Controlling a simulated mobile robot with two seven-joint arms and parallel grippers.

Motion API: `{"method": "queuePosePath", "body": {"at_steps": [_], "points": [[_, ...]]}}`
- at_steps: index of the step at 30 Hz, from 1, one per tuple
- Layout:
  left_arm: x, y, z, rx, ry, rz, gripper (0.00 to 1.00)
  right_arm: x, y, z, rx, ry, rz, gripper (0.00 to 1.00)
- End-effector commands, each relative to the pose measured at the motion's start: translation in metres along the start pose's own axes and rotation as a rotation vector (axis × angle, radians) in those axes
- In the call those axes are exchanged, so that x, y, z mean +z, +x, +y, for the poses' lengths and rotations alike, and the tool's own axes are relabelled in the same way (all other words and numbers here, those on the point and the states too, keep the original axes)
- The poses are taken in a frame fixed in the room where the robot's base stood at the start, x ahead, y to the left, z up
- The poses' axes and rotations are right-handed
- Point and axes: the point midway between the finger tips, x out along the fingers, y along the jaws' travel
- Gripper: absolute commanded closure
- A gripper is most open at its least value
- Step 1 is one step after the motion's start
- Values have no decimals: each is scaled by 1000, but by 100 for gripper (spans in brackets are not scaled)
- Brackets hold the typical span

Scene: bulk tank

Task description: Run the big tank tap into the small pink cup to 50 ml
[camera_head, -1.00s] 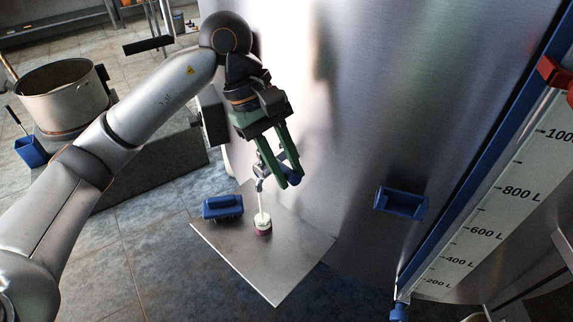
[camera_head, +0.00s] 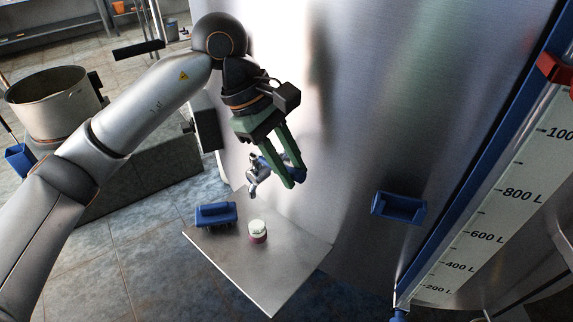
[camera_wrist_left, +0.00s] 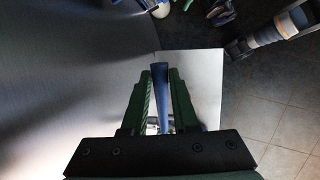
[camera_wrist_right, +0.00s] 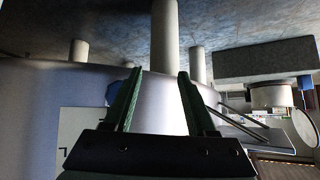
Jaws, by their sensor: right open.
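In the left wrist view the blue handle (camera_wrist_left: 161,90) lies between the fingers. My right gripper (camera_wrist_right: 160,72) is open and empty in the right wrist view, and outside the head view.
A blue holder (camera_head: 398,207) is on the tank wall. A litre scale (camera_head: 490,215) stands at right. A large pot (camera_head: 52,105) is at left.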

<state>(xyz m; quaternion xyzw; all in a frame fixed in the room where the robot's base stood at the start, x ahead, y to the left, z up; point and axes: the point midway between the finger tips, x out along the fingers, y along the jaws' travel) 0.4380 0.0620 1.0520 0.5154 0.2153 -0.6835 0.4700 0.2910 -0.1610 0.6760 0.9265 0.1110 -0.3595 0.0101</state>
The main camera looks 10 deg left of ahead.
Motion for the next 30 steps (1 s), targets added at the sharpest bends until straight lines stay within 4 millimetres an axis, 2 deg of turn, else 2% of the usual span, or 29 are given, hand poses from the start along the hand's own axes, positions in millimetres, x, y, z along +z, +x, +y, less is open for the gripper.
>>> {"method": "queuePosePath", "body": {"at_steps": [1, 8, 17, 20, 23, 30], "points": [[0, -1, 2, 7, -2, 1, 68, 0, 0, 0, 0, 0, 0, 43], [0, -1, 1, 4, 0, 1, 43, 3, 0, 0, 0, -1, -6, 43], [0, -3, 1, 4, 0, 1, 43, 6, 1, 0, 0, -2, -11, 43], [0, -14, 1, 4, 0, 1, 43, 6, 2, 1, 0, -2, -11, 43], [0, -32, 1, 7, 0, 2, 43, 7, 2, 1, 0, -2, -11, 43], [0, -86, 1, 7, 0, 2, 43, 4, 2, 0, 0, -2, -6, 43]]}}
